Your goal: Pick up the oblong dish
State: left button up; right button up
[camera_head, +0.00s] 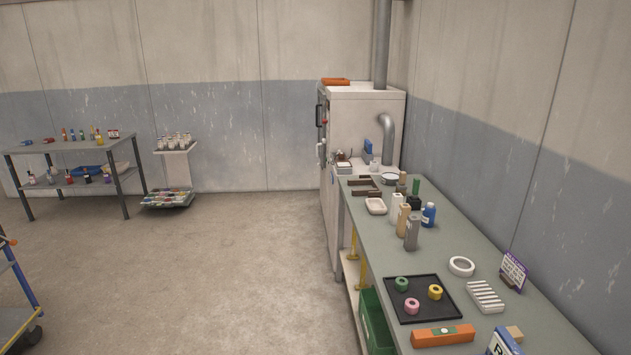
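A small white dish with rounded corners and a longer-than-wide shape (375,206) sits near the left edge of the grey-green worktop (455,250), toward its far end. It looks like the oblong dish, and its inside looks pale. A white ribbed piece (486,297), also oblong, lies near the front right of the worktop. Neither of my grippers is in view.
Several bottles and blocks (411,231) stand right of the dish. A black tray (450,285) with three coloured rings lies nearer. A white ring (461,266) and an orange level (443,335) are also near. Open floor (230,270) lies left.

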aim_at(375, 206)
jog(key=i, duration=1.4)
jog(key=i+j+z, duration=0.15)
jog(key=i, duration=1.3)
